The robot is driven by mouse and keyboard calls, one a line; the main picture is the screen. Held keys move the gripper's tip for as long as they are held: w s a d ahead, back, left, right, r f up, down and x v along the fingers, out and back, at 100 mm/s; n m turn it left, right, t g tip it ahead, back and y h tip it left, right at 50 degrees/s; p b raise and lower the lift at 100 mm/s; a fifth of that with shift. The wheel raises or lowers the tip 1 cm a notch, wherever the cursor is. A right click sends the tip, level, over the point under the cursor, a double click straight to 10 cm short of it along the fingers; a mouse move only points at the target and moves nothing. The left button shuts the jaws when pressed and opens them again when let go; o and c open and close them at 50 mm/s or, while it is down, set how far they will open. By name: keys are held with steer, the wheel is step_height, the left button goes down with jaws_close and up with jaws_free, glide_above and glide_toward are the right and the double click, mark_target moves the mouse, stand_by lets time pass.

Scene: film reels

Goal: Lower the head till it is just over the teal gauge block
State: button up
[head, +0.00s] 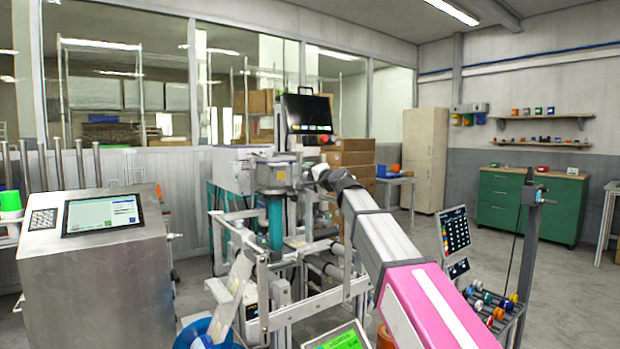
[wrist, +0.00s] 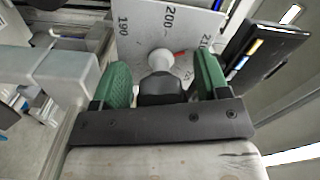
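In the head view my arm reaches away to the machine in the middle, and my gripper (head: 322,172) is at its upper part, small and partly hidden. In the wrist view my gripper (wrist: 162,62) has two green fingers wide apart. A pale round knob (wrist: 162,59) lies between and just beyond the fingertips, with visible gaps on both sides. Behind it is a grey scale plate (wrist: 143,28) marked 190 and 200, with a small red pointer (wrist: 180,53). A teal upright cylinder (head: 275,225) shows on the machine; I cannot pick out the teal gauge block or tell which part is the head.
A dark screen (head: 307,112) stands above the machine. A steel console (head: 100,265) is at left. A rack (head: 492,310) with coloured reels stands at right, below a tablet (head: 454,230). A green cabinet (head: 527,205) is at the far wall, with open floor before it.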

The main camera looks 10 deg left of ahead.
steer(key=v, duration=1)
steer(key=shift+s+d, duration=0.2)
steer(key=shift+d, duration=0.1)
